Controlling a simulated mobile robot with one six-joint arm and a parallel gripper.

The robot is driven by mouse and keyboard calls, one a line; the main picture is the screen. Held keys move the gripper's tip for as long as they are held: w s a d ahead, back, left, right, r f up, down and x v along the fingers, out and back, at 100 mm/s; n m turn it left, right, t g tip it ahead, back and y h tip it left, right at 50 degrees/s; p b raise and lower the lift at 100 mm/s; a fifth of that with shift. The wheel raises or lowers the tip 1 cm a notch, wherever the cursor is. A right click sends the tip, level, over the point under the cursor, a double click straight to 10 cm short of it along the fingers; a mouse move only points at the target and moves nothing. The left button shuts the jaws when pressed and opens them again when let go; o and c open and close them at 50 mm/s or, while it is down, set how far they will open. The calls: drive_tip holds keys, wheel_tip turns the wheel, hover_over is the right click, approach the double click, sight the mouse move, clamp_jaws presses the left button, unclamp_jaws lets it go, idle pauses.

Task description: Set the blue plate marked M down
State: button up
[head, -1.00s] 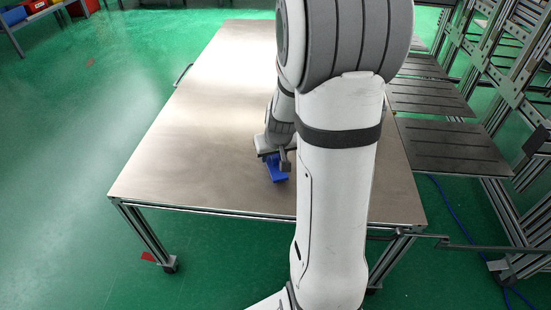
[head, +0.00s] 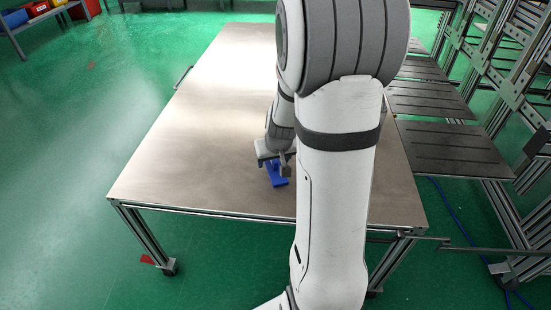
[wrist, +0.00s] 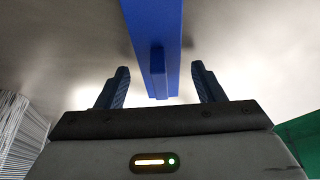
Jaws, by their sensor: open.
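The blue plate (head: 279,183) is near the front of the metal table, right below my gripper (head: 281,167), and looks to rest on the tabletop. My arm hides part of it. In the wrist view the blue plate (wrist: 154,25) runs as a long bar from the top edge, with a narrow raised part between the fingers. My gripper (wrist: 160,70) is open, one finger on each side of that part, with a gap on both sides. No letter M can be made out.
The metal table (head: 190,150) is otherwise bare, with free room left of and behind the plate. A rack with dark shelves (head: 455,150) stands along its right side. Coloured bins (head: 17,19) sit on a shelf at the far left.

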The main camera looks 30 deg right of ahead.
drive_tip(key=d+p+v, duration=0.1)
drive_tip(key=p+v, duration=0.3)
drive_tip(key=v, duration=0.7)
drive_tip(key=s+a+r+n+g+y, duration=0.1)
drive_tip(key=s+a+r+n+g, duration=0.1)
drive_tip(key=s+a, duration=1.1)
wheel_tip(320, 180, up, 3)
drive_tip(key=shift+s+a+f+g, duration=0.1)
drive_tip(key=shift+s+a+g, duration=0.25)
drive_tip(key=shift+a+g, duration=0.25)
drive_tip(key=shift+p, duration=0.3)
